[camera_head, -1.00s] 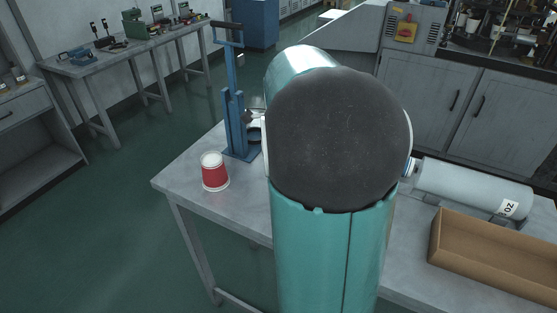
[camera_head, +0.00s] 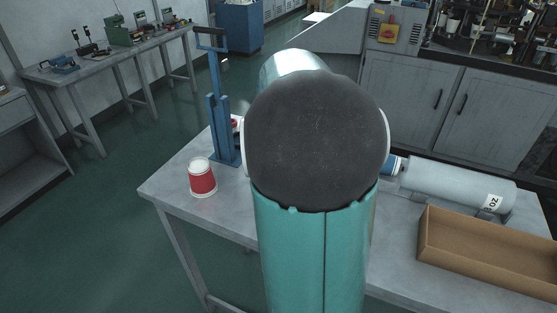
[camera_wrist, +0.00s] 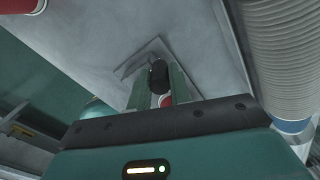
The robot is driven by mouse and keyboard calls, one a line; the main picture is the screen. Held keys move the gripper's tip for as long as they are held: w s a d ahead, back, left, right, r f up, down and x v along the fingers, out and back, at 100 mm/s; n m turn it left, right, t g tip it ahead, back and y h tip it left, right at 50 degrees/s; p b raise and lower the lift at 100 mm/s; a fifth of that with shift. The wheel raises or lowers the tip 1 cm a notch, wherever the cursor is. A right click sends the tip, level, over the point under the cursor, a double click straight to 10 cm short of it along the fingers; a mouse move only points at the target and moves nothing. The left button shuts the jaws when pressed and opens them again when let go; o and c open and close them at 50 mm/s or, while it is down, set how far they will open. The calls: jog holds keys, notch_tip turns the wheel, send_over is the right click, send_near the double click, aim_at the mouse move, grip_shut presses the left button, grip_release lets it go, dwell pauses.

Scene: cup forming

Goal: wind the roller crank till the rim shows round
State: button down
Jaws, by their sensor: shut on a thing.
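In the wrist view, my gripper (camera_wrist: 158,84) has its two greenish fingers either side of a dark rounded knob (camera_wrist: 158,72), shut on it. The knob looks like the roller crank's handle; the crank's arm cannot be made out. A small red and white patch (camera_wrist: 166,100) shows between the fingers. In the head view my arm hides the gripper and the knob. A blue stand with a lever (camera_head: 220,110) rises left of my arm, with a small red and white part (camera_head: 235,123) beside it. The roller and any rim being formed are not clear.
Right of my arm lie a grey cylinder (camera_head: 450,183), ribbed in the wrist view (camera_wrist: 285,50), and a brown open tray (camera_head: 432,232).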

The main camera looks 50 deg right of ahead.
jog(key=shift+s+d+m, duration=0.15)
jog(key=shift+s+m, duration=0.15)
jog(key=shift+m, duration=0.7)
jog(key=c, duration=1.3)
grip_release()
notch_tip(320, 180, up, 14)
